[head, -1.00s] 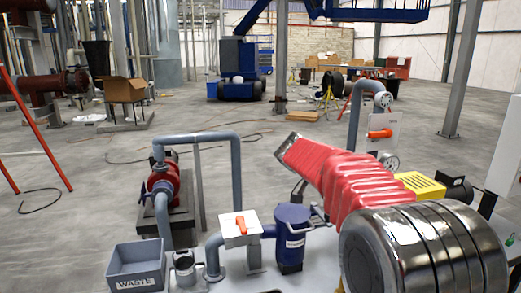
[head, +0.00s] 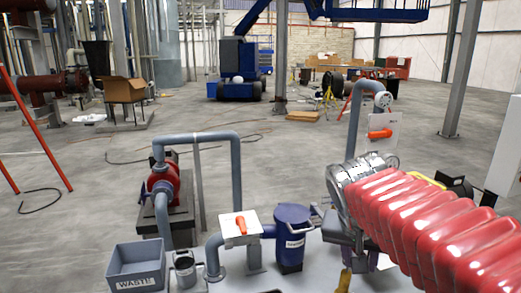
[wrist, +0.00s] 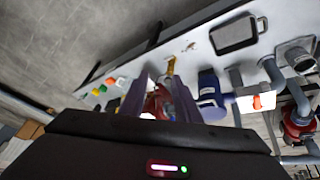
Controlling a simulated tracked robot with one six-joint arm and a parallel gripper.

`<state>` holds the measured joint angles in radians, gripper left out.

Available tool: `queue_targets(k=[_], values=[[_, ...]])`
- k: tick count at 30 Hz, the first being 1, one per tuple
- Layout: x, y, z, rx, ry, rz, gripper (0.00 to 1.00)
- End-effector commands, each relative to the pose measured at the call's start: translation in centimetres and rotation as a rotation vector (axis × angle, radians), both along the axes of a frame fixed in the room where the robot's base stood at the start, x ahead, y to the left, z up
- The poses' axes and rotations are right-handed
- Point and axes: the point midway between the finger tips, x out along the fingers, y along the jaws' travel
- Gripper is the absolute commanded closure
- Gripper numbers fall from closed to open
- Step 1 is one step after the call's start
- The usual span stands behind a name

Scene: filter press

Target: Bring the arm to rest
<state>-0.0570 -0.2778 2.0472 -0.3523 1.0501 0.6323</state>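My arm, in its red ribbed sleeve (head: 425,225), runs across the lower right of the head view, with a shiny metal joint (head: 352,178) at its far end. My gripper (wrist: 158,85) shows in the wrist view as two purple-grey fingers standing apart. A red and white shape shows between or beyond the fingers; I cannot tell its distance, and nothing is clearly gripped. In the head view the fingers cannot be made out clearly. The blue filter housing (head: 291,238) stands left of my arm; it also shows in the wrist view (wrist: 208,88).
An orange-handled valve (head: 240,226), a red pump (head: 163,183), a grey WASTE bin (head: 137,265) and a metal cup (head: 185,268) are on the left. A second orange-handled valve (head: 380,133) stands behind my arm. A dark tray (wrist: 234,33) lies on the bench. Open floor lies beyond.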

Motion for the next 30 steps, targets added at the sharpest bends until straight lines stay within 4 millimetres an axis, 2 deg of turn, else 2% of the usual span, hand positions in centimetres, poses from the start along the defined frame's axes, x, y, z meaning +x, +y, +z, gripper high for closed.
queue_targets(k=[1, 6, 18, 24, 30], values=[[-1.2, 0.2, -0.2, 0.009, -0.001, 0.028, 0.7], [-4.7, 1.4, -1.3, 0.04, -0.002, 0.141, 0.7], [-11.9, 4.2, -4.9, 0.086, -0.044, 0.392, 0.7], [-13.6, 5.0, -6.2, 0.091, -0.067, 0.465, 0.7], [-13.8, 5.2, -6.4, 0.092, -0.067, 0.475, 0.7]])
